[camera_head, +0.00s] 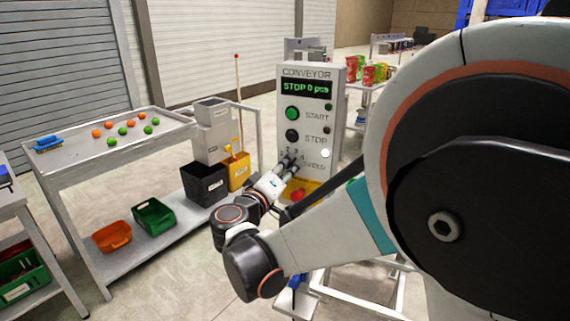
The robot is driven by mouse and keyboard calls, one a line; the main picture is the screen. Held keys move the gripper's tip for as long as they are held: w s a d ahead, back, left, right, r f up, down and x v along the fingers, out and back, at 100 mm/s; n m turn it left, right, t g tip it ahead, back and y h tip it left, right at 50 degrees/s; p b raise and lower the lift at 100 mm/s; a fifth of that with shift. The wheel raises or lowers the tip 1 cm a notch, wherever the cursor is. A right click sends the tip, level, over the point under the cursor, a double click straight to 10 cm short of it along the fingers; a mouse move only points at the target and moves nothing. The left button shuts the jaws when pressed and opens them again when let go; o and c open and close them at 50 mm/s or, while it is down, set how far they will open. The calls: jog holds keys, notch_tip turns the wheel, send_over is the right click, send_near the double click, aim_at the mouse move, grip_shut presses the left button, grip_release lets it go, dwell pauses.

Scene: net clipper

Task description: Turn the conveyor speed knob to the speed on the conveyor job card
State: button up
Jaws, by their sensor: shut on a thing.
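The conveyor control panel (318,98) stands upright near the middle of the view. Its display (306,88) reads "STOP 0 pcs". Below the display are a green START button (292,113) and a black STOP button (292,136). My gripper (290,163) is at the lower left of the panel face, by the speed dial markings, and shut on the speed knob. The fingers hide the knob and part of the dial, so its pointer setting cannot be read. I cannot make out a conveyor job card in this view.
A red button on a yellow plate (311,186) sits just below my gripper. Left of the panel are a black bin (204,186) and a yellow bin (240,172). A table (75,158) holds several orange and green balls. My arm fills the right side.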

jog(key=n, duration=0.3)
jog(key=shift+n, duration=2.2)
jog(key=o, duration=1)
jog(key=shift+o, duration=0.2)
jog(key=shift+r, duration=0.1)
jog(key=v, duration=0.7)
jog(key=shift+s, duration=0.25)
